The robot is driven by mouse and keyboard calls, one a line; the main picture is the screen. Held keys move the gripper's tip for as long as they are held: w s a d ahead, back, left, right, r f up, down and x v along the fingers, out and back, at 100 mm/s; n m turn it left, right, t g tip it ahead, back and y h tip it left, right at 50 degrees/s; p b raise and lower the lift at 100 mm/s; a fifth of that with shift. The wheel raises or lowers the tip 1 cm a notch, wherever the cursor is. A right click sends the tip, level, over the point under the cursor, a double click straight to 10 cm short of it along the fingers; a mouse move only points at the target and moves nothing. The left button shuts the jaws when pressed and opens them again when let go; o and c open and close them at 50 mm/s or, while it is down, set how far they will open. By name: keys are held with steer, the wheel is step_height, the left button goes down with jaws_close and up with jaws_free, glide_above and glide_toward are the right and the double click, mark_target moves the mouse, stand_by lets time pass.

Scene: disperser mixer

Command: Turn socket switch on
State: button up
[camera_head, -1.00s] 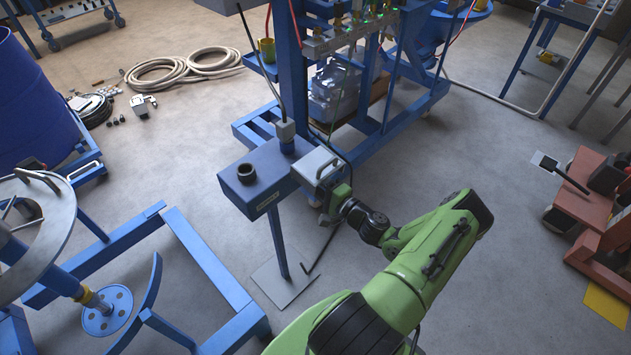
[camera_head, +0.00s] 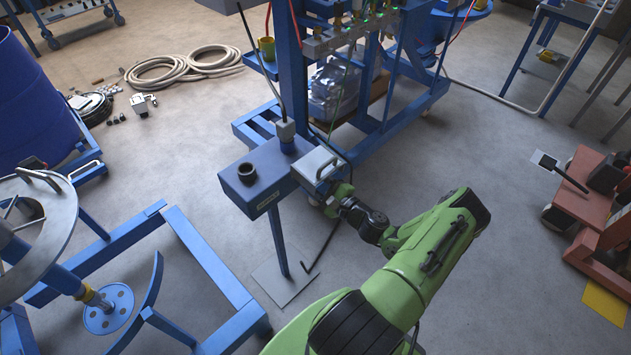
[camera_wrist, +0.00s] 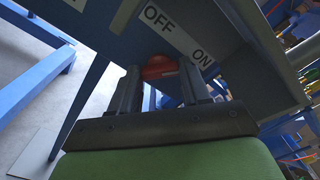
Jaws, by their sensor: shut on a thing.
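The socket box (camera_head: 262,172) is a blue box on a post, with a dark round socket on its left part and a plugged-in cable at the back. In the wrist view, a red switch knob (camera_wrist: 159,67) sits beneath a white label strip (camera_wrist: 172,30) reading OFF and ON. My gripper (camera_wrist: 163,84) is shut on the red knob, with a dark finger on each side of it. The fingers hide much of the knob, so its exact angle is unclear. In the head view, my arm reaches the box's right side and the knob is hidden.
A blue frame stand (camera_head: 290,60) with valves stands right behind the box. A blue frame (camera_head: 205,260) lies to the left, below a round metal lid (camera_head: 40,215). A red pallet truck (camera_head: 590,200) is at the right. Bare floor lies between.

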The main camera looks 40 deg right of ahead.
steer(key=shift+f, duration=0.1)
stand_by(0.3)
steer(key=o, duration=1.1)
steer(key=shift+c, duration=0.2)
steer(key=s+p, duration=0.1)
steer(key=s, duration=1.4)
steer(key=shift+s+d, duration=0.25)
steer(key=shift+s, duration=0.15)
